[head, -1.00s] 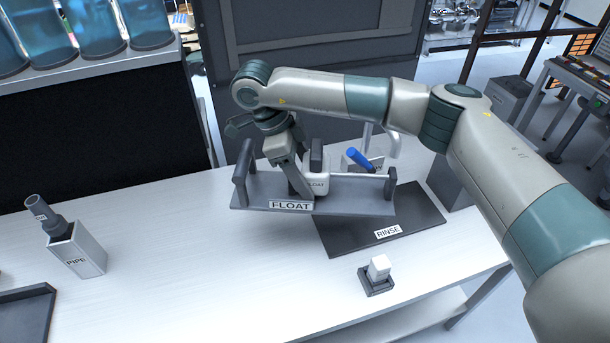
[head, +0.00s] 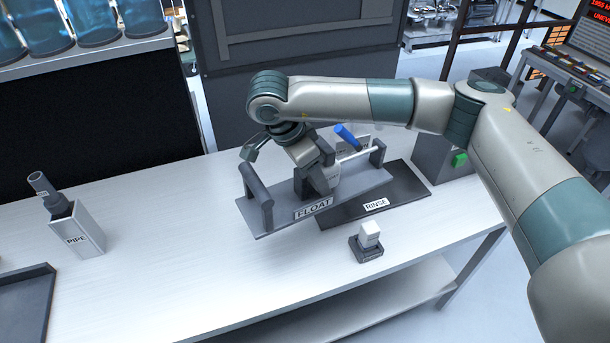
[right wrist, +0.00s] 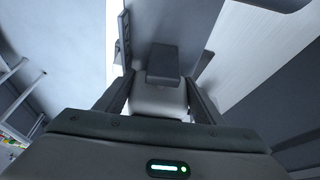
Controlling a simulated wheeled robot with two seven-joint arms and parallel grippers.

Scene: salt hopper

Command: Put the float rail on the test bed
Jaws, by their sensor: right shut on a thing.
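The float rail (head: 345,196) is a long grey plate labelled FLOAT, with an upright post at each end and a pale block in its middle. My right gripper (head: 312,180) is shut on that middle part, partly hidden by the wrist. The right wrist view shows the pale block (right wrist: 160,100) between the two fingers. The rail appears held above the white table, its right part in front of the dark RINSE mat (head: 405,188). I see no label reading test bed, so I cannot tell which thing that is. My left gripper is out of view.
A small white block on a dark base (head: 368,240) stands near the front edge. A PIPE holder (head: 80,232) and a dark tray (head: 25,300) are at left. A blue-handled thing (head: 346,136) stands behind the rail. The table between holder and rail is clear.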

